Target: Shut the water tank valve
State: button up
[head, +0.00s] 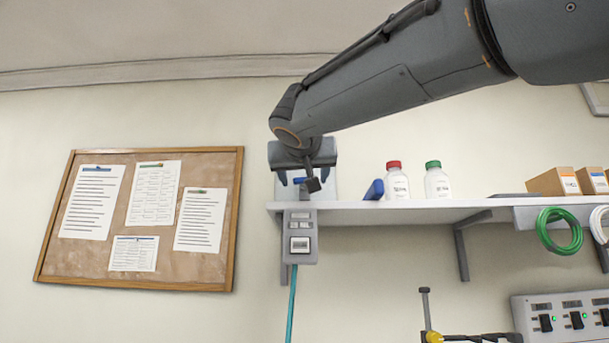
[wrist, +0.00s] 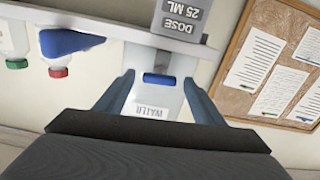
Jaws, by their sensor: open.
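The water tank, a pale box with a WATER label, stands at the left end of the shelf and shows in the wrist view (wrist: 146,98). Its valve is a small blue lever (wrist: 160,79), lying crosswise in that picture. In the head view a bit of blue, probably the valve (head: 299,181), shows below my wrist. My gripper (wrist: 160,80) is open, with one finger on each side of the valve and clear gaps to both. In the head view my gripper (head: 303,178) hides most of the tank.
A grey dosing unit (head: 300,235), reading DOSE 25 ML in the wrist view (wrist: 182,18), hangs below the tank. On the shelf (head: 345,210) a blue object (head: 375,190) and red-capped (head: 397,183) and green-capped (head: 436,183) bottles stand to the right. A corkboard (head: 200,262) hangs left.

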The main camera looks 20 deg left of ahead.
jog(key=c, duration=1)
jog(key=shift+c, duration=0.2)
jog(key=m+b, duration=0.1)
jog(key=b, duration=0.2)
jog(key=o, duration=1)
jog(key=shift+o, duration=0.2)
jog(key=b+v, duration=0.2)
jog(key=v, duration=0.5)
jog(key=shift+s+b, duration=0.35)
jog(key=shift+s, duration=0.05)
jog(key=shift+d, duration=0.1)
